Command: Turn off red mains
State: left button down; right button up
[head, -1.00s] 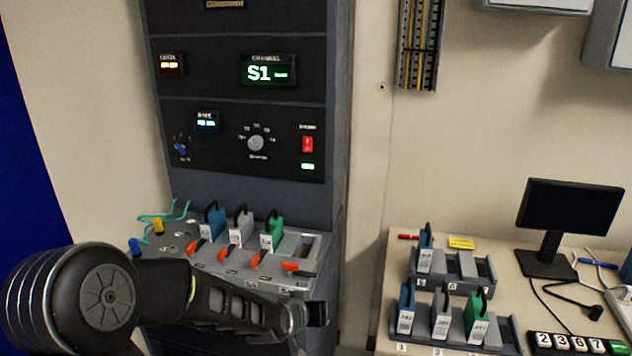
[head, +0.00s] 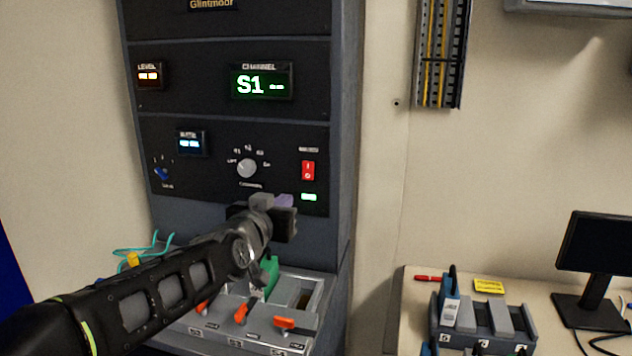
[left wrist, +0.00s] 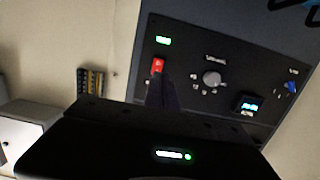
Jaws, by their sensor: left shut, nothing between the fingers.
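The red mains rocker switch (head: 308,170) is on the right side of the rack's lower black panel, marked I and O. A green lamp (head: 308,197) glows just below it. In the left wrist view the red switch (left wrist: 158,66) shows just beyond my fingertips, with the lit green lamp (left wrist: 163,41) beside it. My left gripper (head: 284,202) is shut and empty, in front of the panel, below and a little left of the switch. Whether the fingertips touch anything is unclear. My right gripper is in neither view.
A round channel knob (head: 247,168) and a small blue knob (head: 162,174) are left of the switch. Below my arm is a sloped shelf with orange levers (head: 284,323) and a green module (head: 270,275). A bench with modules (head: 450,300) and a monitor (head: 597,243) stands at right.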

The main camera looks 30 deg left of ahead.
pick_arm(q)
jog(key=p, duration=0.3)
send_near(305, 175)
jog(key=x, duration=0.7)
dwell(0.3)
